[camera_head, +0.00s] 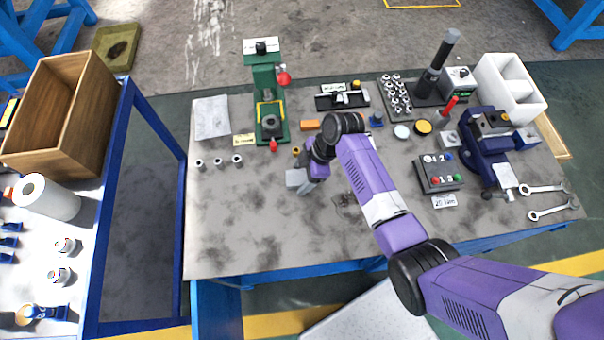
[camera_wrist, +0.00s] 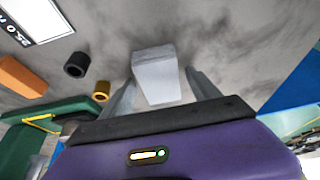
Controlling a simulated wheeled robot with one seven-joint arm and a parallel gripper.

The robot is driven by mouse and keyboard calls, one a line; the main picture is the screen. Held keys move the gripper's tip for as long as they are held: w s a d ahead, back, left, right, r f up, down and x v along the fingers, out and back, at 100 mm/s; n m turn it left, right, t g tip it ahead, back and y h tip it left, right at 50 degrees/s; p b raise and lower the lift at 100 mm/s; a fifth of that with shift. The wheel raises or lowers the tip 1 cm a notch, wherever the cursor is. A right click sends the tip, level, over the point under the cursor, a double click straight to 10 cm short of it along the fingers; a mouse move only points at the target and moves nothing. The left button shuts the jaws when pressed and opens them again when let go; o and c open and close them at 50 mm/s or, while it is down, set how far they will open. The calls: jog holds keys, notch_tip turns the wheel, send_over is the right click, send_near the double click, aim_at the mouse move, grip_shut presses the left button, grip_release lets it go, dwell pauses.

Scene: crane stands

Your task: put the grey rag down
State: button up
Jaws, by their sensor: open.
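A flat, crumpled pale grey cloth (camera_head: 211,117), which looks like the grey rag, lies on the workbench's far left corner. My gripper (camera_head: 300,184) is over the middle of the bench, pointing down, to the right of and nearer than the cloth. In the wrist view its two fingers (camera_wrist: 163,88) are spread apart. A light grey block-like thing (camera_wrist: 157,72) shows between them; I cannot tell whether the fingers touch it, or what it is made of. The cloth is not recognisable in the wrist view.
A green press (camera_head: 270,115) stands behind my gripper, with an orange block (camera_head: 310,125) beside it. Several small nuts (camera_head: 217,162) stand to the left. A control box (camera_head: 438,172) and a blue vise (camera_head: 485,150) are on the right. The bench's front left (camera_head: 235,235) is clear.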

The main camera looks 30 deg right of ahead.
jog(key=v, duration=1.2)
jog(key=shift+r, duration=0.1)
